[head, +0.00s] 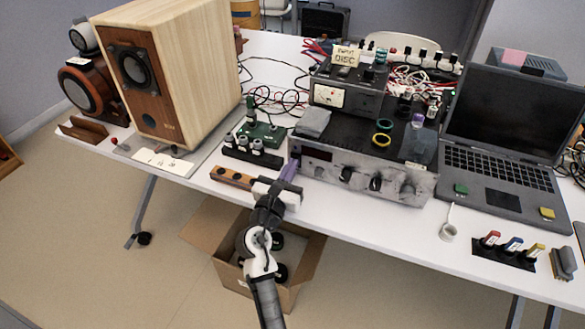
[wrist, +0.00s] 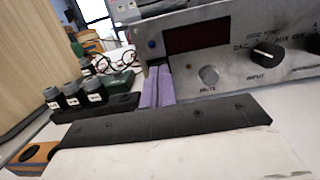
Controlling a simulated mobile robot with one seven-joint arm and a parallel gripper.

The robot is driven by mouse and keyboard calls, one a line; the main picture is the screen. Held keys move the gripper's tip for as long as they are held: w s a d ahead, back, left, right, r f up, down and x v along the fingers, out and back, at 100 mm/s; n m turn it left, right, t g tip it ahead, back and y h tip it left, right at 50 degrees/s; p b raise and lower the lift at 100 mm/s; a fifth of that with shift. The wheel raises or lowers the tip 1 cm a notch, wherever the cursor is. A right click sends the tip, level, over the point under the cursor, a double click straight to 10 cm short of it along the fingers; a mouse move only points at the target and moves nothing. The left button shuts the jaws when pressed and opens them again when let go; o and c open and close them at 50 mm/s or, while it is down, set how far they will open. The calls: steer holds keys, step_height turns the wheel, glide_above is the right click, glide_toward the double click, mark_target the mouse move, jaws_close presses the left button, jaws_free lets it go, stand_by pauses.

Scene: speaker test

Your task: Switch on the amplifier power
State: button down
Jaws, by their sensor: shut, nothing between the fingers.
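The amplifier (head: 410,187) is a wide silver-fronted unit on the white table, with black knobs and a dark display window. In the wrist view its front panel (wrist: 225,85) fills the upper right. A small blue round button (wrist: 152,44) sits near the panel's left edge, left of the dark red-black display (wrist: 196,37). My gripper (head: 293,168) is at the left end of the panel. Its purple fingers also show in the wrist view (wrist: 158,84), closed together and empty, with the tips just below the blue button. I cannot tell whether they touch the panel.
A black block with several dark knobs (wrist: 75,97) stands left of my fingers. A wooden speaker (head: 178,75) stands further left. A laptop (head: 510,130) is at the right. A cardboard box (head: 305,262) is on the floor below the table edge.

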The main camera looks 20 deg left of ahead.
steer(key=shift+r, duration=0.1)
stand_by(0.3)
steer(key=shift+w+r+p, duration=0.15)
steer(key=shift+r+p, duration=0.15)
steer(key=shift+p, duration=0.85)
steer(key=shift+f, duration=0.3)
